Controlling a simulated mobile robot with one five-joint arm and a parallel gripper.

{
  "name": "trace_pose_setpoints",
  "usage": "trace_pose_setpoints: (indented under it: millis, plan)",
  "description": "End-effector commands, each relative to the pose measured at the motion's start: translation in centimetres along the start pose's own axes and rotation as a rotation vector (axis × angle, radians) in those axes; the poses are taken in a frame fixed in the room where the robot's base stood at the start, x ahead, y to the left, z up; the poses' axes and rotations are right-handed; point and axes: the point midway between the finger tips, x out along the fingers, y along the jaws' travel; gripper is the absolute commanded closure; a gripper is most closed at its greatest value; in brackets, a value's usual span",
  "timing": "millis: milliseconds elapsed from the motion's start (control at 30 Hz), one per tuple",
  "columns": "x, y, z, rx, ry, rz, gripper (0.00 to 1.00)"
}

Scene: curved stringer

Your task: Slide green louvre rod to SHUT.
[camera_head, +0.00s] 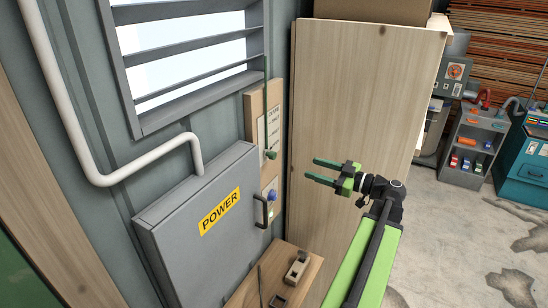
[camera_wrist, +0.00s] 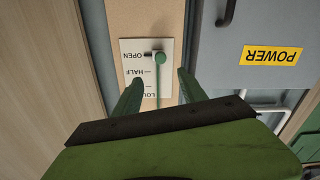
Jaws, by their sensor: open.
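The green louvre rod (camera_head: 265,90) runs vertically down a wooden board, ending in a round green knob (camera_head: 271,154). In the wrist view, which is upside down, the knob (camera_wrist: 160,58) sits at the OPEN mark of the white label plate (camera_wrist: 135,62). HALF is also readable; SHUT is not visible there. The louvre slats (camera_head: 190,62) stand apart with bright gaps between them. My gripper (camera_head: 312,169) is open and empty, to the right of the knob and apart from it. In the wrist view its fingers (camera_wrist: 158,84) spread on both sides of the rod line.
A grey POWER box (camera_head: 205,225) with a handle stands left of the board. A blue button (camera_head: 271,196) is below the knob. A wooden ledge (camera_head: 312,268) holds a small plane (camera_head: 297,268). A tall wooden cabinet (camera_head: 375,90) stands behind my gripper. Open floor lies right.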

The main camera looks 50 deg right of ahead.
Motion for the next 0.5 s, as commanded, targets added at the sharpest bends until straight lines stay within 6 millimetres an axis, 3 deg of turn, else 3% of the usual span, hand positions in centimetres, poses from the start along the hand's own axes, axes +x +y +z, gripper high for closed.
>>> trace_pose_setpoints:
  millis: [300, 500]
  plan:
    - [8.3, -0.1, 0.0, 0.0, 0.001, -0.005, 0.51]
    - [12.6, -0.1, 0.0, 0.0, 0.001, -0.005, 0.51]
